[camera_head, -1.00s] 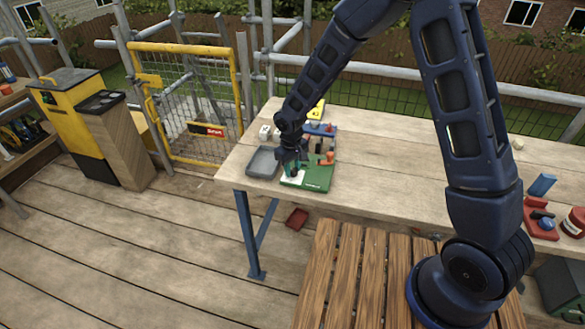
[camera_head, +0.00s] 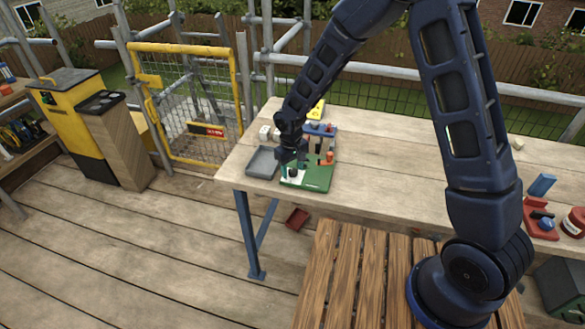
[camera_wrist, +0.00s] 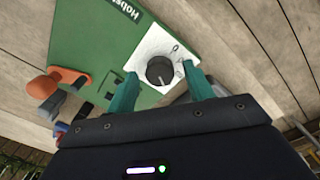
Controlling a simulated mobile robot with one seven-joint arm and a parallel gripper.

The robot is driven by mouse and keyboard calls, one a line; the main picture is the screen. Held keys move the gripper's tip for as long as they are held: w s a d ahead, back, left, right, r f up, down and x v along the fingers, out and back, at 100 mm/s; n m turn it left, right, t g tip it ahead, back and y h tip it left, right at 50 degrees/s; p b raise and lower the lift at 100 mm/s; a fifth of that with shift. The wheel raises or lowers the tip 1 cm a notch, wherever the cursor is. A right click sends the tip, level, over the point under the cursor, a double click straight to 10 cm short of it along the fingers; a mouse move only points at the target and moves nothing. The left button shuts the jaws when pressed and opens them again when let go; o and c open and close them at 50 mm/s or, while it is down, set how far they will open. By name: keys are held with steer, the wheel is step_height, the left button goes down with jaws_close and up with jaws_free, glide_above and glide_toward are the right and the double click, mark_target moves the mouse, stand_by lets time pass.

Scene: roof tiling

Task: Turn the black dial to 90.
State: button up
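The black dial (camera_wrist: 160,71) sits on a white plate (camera_wrist: 150,50) fixed to a green board (camera_wrist: 85,40). A 0 is printed on the plate near the dial; a pale mark shows on the dial, its exact reading too small to tell. In the head view the dial (camera_head: 293,172) is at the board's front left, on the workbench. My gripper (camera_wrist: 160,76) is open, its two teal fingers spread on either side of the dial in the picture. It seems to be just above the dial, apart from it. In the head view my gripper (camera_head: 291,160) partly hides the plate.
An orange-handled part (camera_wrist: 55,82) stands on the green board. A grey tray (camera_head: 262,163) lies left of the board, and a blue rack (camera_head: 320,130) is behind it. A red holder (camera_head: 540,218) stands at the bench's far right. The bench middle is clear.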

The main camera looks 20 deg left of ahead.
mark_target(291, 171)
steer(key=shift+r, duration=0.15)
step_height(291, 171, up, 10)
steer(key=shift+s+a+r, duration=0.15)
steer(key=shift+s+r, duration=0.05)
steer(key=shift+r, duration=0.05)
stand_by(0.3)
